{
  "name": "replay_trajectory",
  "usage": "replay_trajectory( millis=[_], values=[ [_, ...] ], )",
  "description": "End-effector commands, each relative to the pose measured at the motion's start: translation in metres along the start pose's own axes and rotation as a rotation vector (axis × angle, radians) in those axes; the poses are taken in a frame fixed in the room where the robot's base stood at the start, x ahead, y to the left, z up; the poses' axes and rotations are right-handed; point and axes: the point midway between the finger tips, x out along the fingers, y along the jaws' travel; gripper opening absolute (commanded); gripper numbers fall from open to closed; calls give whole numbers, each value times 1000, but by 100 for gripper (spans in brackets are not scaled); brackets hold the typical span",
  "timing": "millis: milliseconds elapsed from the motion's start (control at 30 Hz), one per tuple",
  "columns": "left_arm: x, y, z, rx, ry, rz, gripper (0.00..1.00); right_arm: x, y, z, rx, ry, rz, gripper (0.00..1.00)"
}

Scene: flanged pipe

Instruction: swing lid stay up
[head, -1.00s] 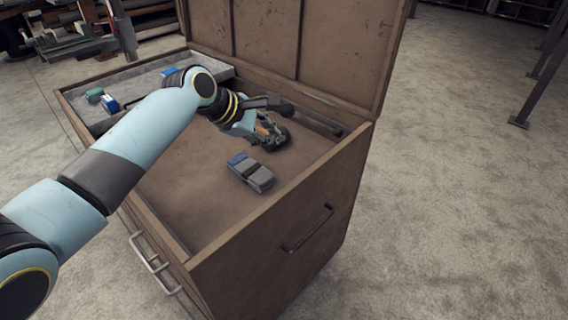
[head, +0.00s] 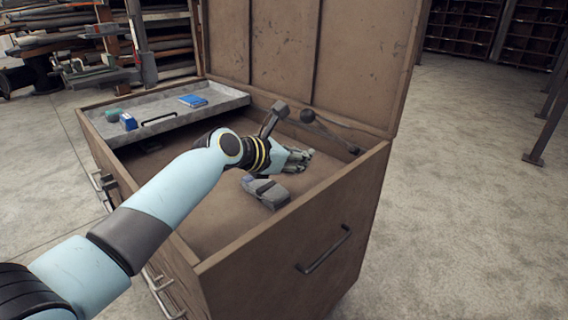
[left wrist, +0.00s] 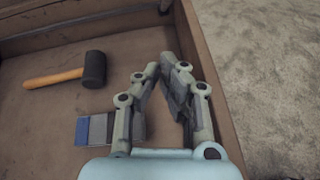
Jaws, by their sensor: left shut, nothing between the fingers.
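The brown chest's lid (head: 285,50) stands open at the back. A dark lid stay with a ball knob (head: 307,116) lies low inside the chest, below the lid's hinge side, reaching toward the right rear wall. My left gripper (head: 306,156) is inside the chest, in front of the stay and apart from it, with its fingers shut and empty. In the left wrist view its fingers (left wrist: 170,68) come together over the chest floor, close to a side wall. My right gripper is not in view.
A grey block (head: 266,192) lies near my gripper. The left wrist view shows a mallet (left wrist: 93,70) on the floor of the chest. A grey tray (head: 215,97) with small blue items sits at the left. Open floor lies to the right.

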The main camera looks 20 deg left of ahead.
Motion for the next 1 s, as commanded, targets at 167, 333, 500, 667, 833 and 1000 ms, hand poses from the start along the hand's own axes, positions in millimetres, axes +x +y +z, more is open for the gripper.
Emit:
replay_trajectory(
  millis=[167, 333, 500, 667, 833, 1000],
  values=[
    [6, 0, 28, 2, -3, 1, 0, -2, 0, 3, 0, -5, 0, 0],
    [8, 0, 38, 2, 0, 1, 0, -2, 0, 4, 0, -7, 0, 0],
    [8, 0, 39, 2, 1, 1, 0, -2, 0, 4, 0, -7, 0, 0],
    [8, 0, 39, 2, 1, 1, 0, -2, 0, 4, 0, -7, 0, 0],
    [6, 0, 41, 1, 7, 0, 0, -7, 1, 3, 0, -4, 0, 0],
    [1, 0, 49, 0, 33, -4, 0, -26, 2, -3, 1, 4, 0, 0]
  ],
)
